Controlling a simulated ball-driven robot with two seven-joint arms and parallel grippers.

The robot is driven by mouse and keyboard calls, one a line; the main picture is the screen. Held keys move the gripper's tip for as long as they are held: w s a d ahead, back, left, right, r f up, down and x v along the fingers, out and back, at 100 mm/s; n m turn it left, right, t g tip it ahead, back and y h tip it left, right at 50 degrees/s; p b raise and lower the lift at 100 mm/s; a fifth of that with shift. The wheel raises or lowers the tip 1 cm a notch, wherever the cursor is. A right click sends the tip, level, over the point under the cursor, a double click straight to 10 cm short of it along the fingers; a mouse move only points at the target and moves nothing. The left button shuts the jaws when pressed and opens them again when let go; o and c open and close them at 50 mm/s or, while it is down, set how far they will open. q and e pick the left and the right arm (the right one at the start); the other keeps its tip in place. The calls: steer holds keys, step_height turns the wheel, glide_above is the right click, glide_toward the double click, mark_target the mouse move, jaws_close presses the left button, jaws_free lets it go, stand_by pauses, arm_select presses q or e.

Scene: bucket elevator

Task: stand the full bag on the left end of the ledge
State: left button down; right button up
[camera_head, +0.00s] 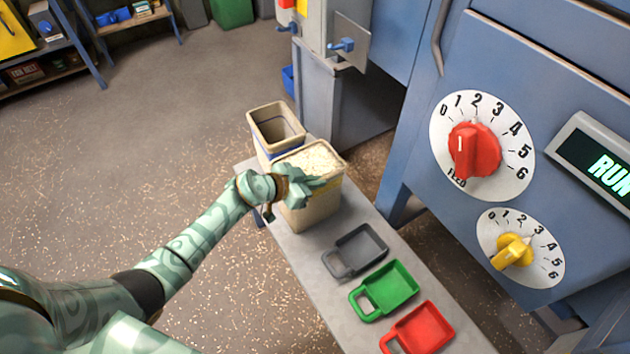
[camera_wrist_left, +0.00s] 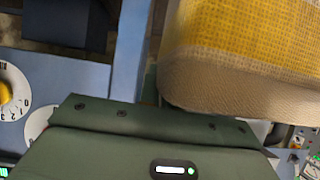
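The full bag (camera_head: 322,205), beige with pale grain to its rim, is upright at the upper-left end of the grey ledge (camera_head: 297,247). I cannot tell whether its base touches the ledge. My left gripper (camera_head: 307,187) is at the bag's near left side, with its fingers across the upper part. In the left wrist view the bag's yellow-banded side (camera_wrist_left: 250,50) is close to the gripper body, but the fingertips are not clear. Whether they are shut on it cannot be told. My right gripper is not in view.
An open bag (camera_head: 277,128), apparently empty, stands just behind the full one. Grey (camera_head: 356,250), green (camera_head: 385,291) and red (camera_head: 420,328) scoop-like buckets lie along the ledge. A blue machine (camera_head: 545,75) with dials rises at right. Open floor is at left.

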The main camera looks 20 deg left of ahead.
arm_select(q)
steer(key=c, duration=1.6)
jaws_free()
